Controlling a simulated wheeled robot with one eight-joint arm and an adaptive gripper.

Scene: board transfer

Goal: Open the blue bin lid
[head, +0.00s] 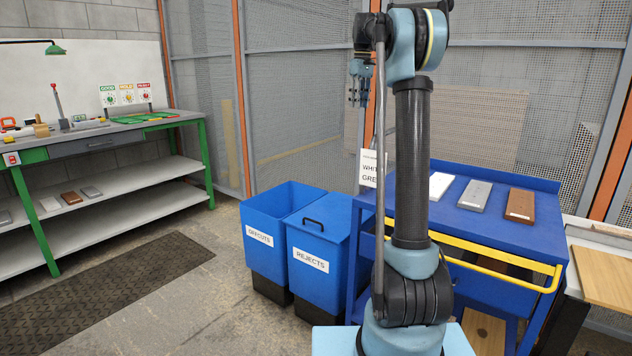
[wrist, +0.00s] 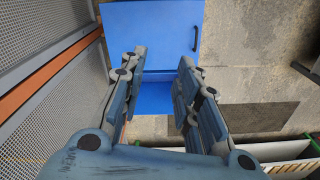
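The blue bin marked REJECTS (head: 314,285) stands on the floor left of my arm. Its flat blue lid (head: 327,213) is down over it and carries a black bar handle (head: 314,224). In the wrist view the lid (wrist: 165,25) fills the top middle, with the handle (wrist: 194,38) right of the fingers. My gripper (head: 357,101) is raised well above the bins in the head view, pointing down. In the wrist view my gripper (wrist: 163,58) has its fingers apart with nothing between them. It is not touching the handle.
The open blue OFFCUTS bin (head: 262,255) stands directly left of the REJECTS bin. A blue cart (head: 455,215) with several boards stands to the right, and a green workbench (head: 95,140) at the left. A dark mat (head: 120,285) lies on clear floor. Mesh fencing (head: 300,90) stands behind.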

